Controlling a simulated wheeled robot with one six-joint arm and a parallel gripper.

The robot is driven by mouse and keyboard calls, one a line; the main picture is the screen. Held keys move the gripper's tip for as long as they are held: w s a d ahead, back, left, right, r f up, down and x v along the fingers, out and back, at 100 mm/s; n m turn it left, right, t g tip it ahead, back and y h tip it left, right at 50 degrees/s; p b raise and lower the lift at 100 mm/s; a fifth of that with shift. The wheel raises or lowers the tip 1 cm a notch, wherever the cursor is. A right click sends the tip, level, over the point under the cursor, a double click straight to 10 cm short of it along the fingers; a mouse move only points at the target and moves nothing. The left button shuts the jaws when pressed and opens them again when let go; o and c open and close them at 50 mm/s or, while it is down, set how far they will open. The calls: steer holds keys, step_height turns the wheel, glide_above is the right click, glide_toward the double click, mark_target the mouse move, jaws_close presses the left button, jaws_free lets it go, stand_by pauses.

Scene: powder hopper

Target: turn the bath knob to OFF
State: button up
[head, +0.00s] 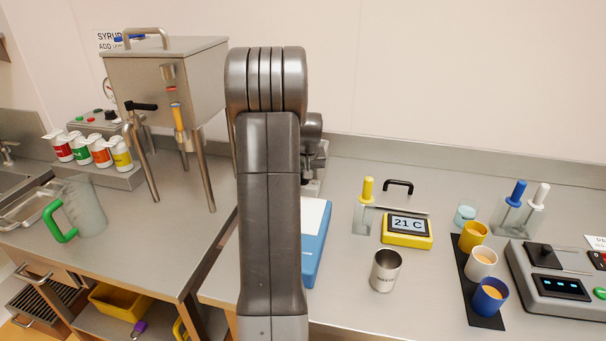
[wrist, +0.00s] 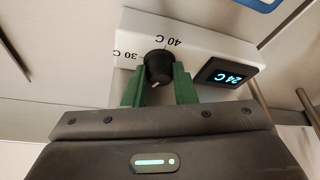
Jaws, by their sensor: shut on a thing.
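The bath knob (wrist: 158,66) is a round black knob on a white panel (wrist: 205,45) in the wrist view. My gripper (wrist: 160,75) has its two green fingers shut on either side of the knob. The labels 30 C and 40 C appear upside down around it, to the left and above. A small pale mark shows on the knob's lower edge, toward my gripper. No OFF label is visible. A display (wrist: 229,74) right of the knob reads 24 C. In the head view my arm hides the knob and my gripper.
In the head view, a steel hopper (head: 165,80) stands left of my arm. A yellow thermometer (head: 407,232) reading 21 C, a steel cup (head: 385,271) and a dark strip with several cups (head: 458,290) lie right. A jug (head: 84,208) with a green handle stands far left.

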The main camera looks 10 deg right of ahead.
steer(key=shift+n+y, duration=0.3)
steer(key=shift+n, duration=0.5)
steer(key=o, duration=1)
